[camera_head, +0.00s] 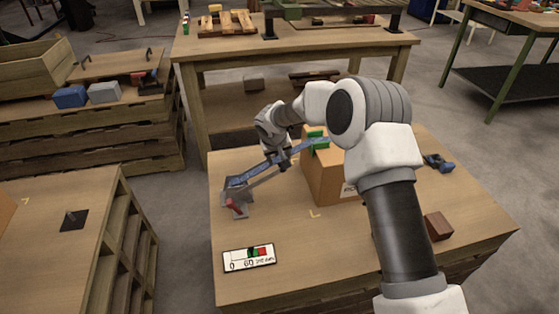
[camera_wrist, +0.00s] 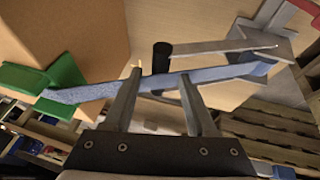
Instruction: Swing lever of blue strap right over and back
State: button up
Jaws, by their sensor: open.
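The blue strap (camera_head: 300,148) runs taut from a grey metal buckle (camera_head: 238,208) on the table to a green corner piece (camera_head: 318,138) on a cardboard box (camera_head: 335,175). In the wrist view the strap (camera_wrist: 215,74) crosses just beyond my fingers. The lever (camera_wrist: 215,46) is a grey bar from the buckle, ending in a black grip (camera_wrist: 161,58). My gripper (camera_wrist: 160,78) is open, and the black grip shows between its fingertips; I cannot tell whether they touch it. In the head view my gripper (camera_head: 284,160) is over the strap's middle and partly hides it.
A card marked 0 and 60 (camera_head: 240,263), with green and red patches, lies at the table's front left. A brown block (camera_head: 438,226) and a blue object (camera_head: 438,162) sit right of the box. The front middle of the tabletop (camera_head: 310,260) is clear.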

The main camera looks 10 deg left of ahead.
jog(key=shift+w+f, duration=0.1)
jog(key=shift+f, duration=0.05)
jog(key=shift+c, duration=0.2)
grip_shut()
dwell(1.2)
